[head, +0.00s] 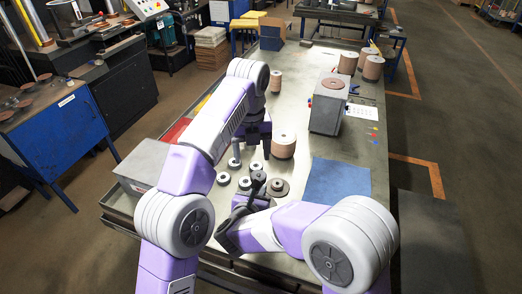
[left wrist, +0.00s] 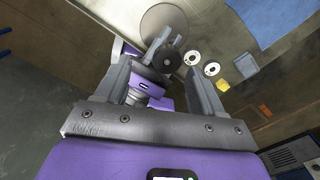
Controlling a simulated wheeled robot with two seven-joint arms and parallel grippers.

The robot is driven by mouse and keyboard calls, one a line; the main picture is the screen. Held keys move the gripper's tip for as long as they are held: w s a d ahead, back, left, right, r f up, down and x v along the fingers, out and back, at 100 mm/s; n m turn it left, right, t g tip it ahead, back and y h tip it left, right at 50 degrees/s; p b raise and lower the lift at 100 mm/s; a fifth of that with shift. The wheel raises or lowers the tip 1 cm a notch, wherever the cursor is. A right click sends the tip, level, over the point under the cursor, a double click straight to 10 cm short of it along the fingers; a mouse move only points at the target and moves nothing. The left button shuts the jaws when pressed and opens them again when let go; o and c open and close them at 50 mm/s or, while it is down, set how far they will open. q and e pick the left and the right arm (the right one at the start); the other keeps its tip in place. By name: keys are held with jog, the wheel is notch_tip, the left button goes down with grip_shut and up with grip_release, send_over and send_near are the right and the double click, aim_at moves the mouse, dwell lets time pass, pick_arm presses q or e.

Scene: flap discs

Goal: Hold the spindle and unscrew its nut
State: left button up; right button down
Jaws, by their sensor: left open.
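A dark spindle with a round black nut-like top (head: 258,177) rises from the near part of the table, at the jaws of my right gripper (head: 243,207). In the left wrist view the round black top (left wrist: 167,61) shows between and beyond my open left fingers (left wrist: 160,85), not touching them. My left gripper (head: 257,148) points down, empty, above and behind the spindle in the head view. My right gripper's fingers are partly hidden, so their grip on the spindle is unclear. A large grey disc (left wrist: 163,20) lies beyond the black top.
Several small ringed discs (head: 278,187) lie around the spindle. A grey box (head: 139,168) sits at the table's left edge.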

aim_at(261, 175)
pick_arm(q)
jog(key=shift+s+d+r+m, duration=0.3)
jog(key=shift+s+d+r, duration=0.05)
jog(key=shift+d, duration=0.25)
jog(key=shift+s+d+r+m, duration=0.3)
jog(key=shift+s+d, duration=0.05)
jog(key=shift+d, duration=0.25)
jog(key=shift+f, duration=3.9)
